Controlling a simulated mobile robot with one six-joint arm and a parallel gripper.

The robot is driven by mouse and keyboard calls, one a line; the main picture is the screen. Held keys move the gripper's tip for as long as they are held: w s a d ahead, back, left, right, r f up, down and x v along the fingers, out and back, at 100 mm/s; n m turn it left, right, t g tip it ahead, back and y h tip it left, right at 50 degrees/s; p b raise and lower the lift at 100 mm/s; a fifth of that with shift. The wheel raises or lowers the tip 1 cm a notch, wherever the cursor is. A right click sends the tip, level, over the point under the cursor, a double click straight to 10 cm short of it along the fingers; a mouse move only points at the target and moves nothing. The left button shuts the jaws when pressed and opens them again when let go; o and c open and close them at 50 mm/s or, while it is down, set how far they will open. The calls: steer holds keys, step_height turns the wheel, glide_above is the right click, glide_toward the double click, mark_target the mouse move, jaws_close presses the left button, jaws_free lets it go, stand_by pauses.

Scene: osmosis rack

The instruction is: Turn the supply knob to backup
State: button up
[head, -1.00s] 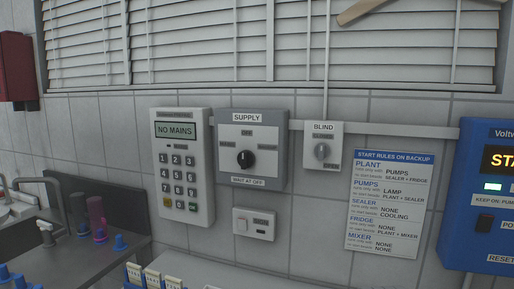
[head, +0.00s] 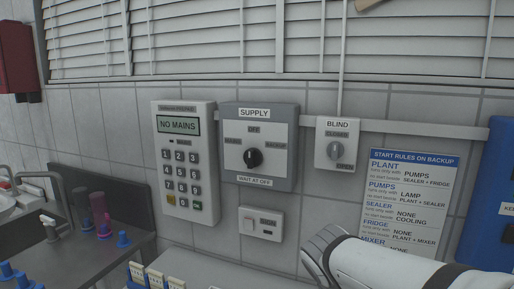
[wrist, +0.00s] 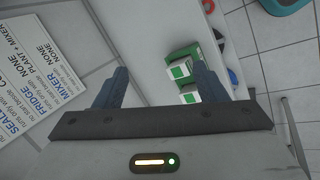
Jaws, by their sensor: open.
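The supply panel (head: 271,174) is a grey box on the tiled wall, labelled SUPPLY, in the middle of the head view. Its round black supply knob (head: 253,158) sits at the centre, with MAINS at left, OFF above and BACKUP at right. The knob's pointer is too small to read with certainty. My gripper (wrist: 158,78) is open and empty in the wrist view, its two dark fingers wide apart. It is away from the knob, which the wrist view does not show. In the head view only my white arm shows at lower right.
A keypad (head: 184,148) reading NO MAINS is left of the panel. A blind switch (head: 336,151) is at right, a sign switch (head: 261,224) below. A rules sheet (head: 412,190) is partly behind my arm; it also shows in the wrist view (wrist: 40,65), near green-and-white boxes (wrist: 182,71).

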steer(key=w+a+r+n+t+h+p, duration=0.2)
steer(key=w+a+r+n+t+h, duration=0.1)
steer(key=w+r+n, duration=0.5)
steer(key=n+t+y+p, duration=0.1)
steer(key=n+t+p, duration=0.2)
steer(key=n+t, duration=1)
glide_toward(249, 153)
step_height(249, 153, up, 2)
steer(key=w+n+g, duration=0.2)
steer(key=w, duration=0.1)
steer(key=x, duration=0.2)
steer(key=p+x, duration=0.1)
steer(key=x, duration=0.4)
steer(key=shift+s+d+f, duration=0.1)
steer(key=shift+s+d, duration=0.05)
steer(key=shift+d, duration=0.2)
steer(key=shift+c, duration=0.4)
steer(key=c, duration=0.9)
